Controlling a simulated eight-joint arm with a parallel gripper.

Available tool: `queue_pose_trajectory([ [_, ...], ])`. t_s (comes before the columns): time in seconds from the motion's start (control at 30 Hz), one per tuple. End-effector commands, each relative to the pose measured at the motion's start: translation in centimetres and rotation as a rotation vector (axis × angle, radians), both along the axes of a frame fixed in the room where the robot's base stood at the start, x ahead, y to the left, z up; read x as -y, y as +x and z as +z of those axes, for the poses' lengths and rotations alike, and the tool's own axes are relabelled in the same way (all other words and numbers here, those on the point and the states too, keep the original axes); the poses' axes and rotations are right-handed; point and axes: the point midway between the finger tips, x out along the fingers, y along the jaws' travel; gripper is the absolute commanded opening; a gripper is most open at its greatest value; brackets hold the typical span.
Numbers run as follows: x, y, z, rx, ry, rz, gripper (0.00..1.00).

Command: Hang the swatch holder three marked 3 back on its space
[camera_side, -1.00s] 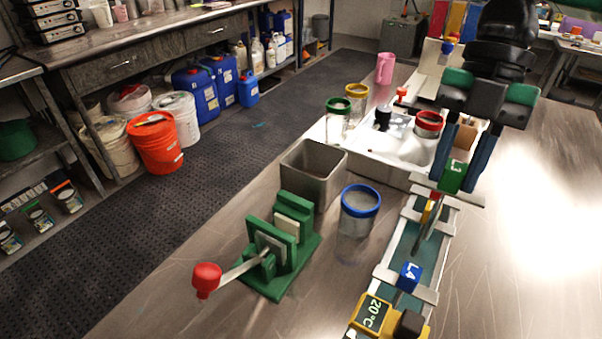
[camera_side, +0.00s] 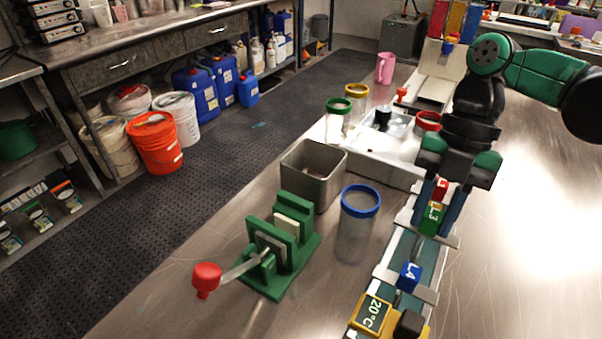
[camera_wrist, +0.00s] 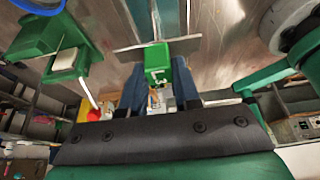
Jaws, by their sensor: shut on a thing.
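The green swatch holder (camera_side: 434,217), whose label reads like L3, is between the blue fingers of my gripper (camera_side: 437,222), low over the long bath (camera_side: 405,245). My gripper is shut on it. In the wrist view the green holder (camera_wrist: 157,62) is between the fingers, in front of a pale cross bracket. I cannot tell whether it rests on the bracket (camera_side: 448,236). Its lower part is hidden by the bath. A blue holder marked L4 (camera_side: 409,275) hangs nearer the camera. A red holder (camera_side: 441,188) shows behind the green one.
A yellow 20°C unit (camera_side: 371,313) is at the bath's near end. A blue-rimmed jar (camera_side: 359,213), a grey bin (camera_side: 313,182) and a green press with a red knob (camera_side: 280,250) stand to the left. The bench on the right is clear.

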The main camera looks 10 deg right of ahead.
Motion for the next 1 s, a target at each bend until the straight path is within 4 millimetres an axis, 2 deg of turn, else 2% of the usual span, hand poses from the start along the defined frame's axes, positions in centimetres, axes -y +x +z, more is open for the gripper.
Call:
queue_pose_trajectory([
  [0.43,0.0,0.0,-3.1,0.000,0.000,0.000,0.00],
  [0.93,0.0,0.0,-3.7,0.000,0.000,0.000,0.00],
  [0.97,0.0,0.0,-3.7,0.000,0.000,0.000,0.32],
  [1.0,0.0,0.0,-3.7,0.000,0.000,0.000,0.44],
])
